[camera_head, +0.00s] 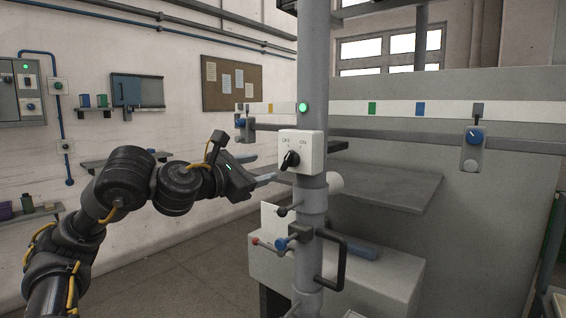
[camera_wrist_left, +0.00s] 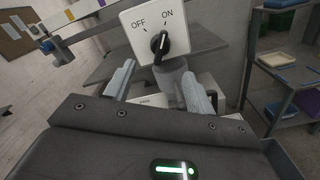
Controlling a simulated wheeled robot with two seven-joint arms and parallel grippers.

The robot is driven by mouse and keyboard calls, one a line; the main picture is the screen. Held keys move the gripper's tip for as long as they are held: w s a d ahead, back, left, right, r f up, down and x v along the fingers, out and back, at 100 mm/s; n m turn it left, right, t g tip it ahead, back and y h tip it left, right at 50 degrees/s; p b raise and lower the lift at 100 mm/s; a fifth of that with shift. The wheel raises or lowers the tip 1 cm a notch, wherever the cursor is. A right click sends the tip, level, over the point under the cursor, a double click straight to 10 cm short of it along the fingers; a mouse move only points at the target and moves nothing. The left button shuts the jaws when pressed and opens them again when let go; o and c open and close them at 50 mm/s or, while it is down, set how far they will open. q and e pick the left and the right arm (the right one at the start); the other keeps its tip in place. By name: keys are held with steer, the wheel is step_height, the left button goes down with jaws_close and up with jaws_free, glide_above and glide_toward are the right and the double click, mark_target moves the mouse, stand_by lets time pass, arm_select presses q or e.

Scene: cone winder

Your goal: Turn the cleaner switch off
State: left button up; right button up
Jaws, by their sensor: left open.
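The cleaner switch is a white square box (camera_head: 312,150) with a black rotary knob (camera_head: 290,159), fixed to a grey upright post. In the left wrist view the knob (camera_wrist_left: 160,44) sits below the printed words OFF and ON, and its upper end points up toward ON. My left gripper (camera_head: 266,178) is just left of and below the switch. In the wrist view its two grey fingers stand apart, with nothing between them, below the knob and not visibly touching it. My right gripper is out of view.
A green lamp (camera_head: 303,107) glows on the post above the switch. Below it are a black handle (camera_head: 342,262) and small levers with red and blue knobs (camera_head: 282,243). A grey shelf plate (camera_head: 400,188) lies behind the post. Another blue knob (camera_head: 473,136) is on the right.

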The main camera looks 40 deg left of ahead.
mark_target(285, 162)
arm_select(q)
steer(key=w+p, duration=0.1)
steer(key=w, duration=0.8)
steer(key=shift+w+a, duration=0.1)
steer(key=shift+w, duration=0.25)
steer(key=c, duration=1)
steer(key=shift+n+p, duration=0.3)
steer(key=shift+n, duration=0.1)
steer(key=n, duration=0.4)
steer(key=shift+n+p, duration=0.35)
steer(key=shift+n, duration=0.05)
steer(key=n+p, duration=0.1)
steer(key=n, duration=0.5)
steer(key=shift+n, duration=0.3)
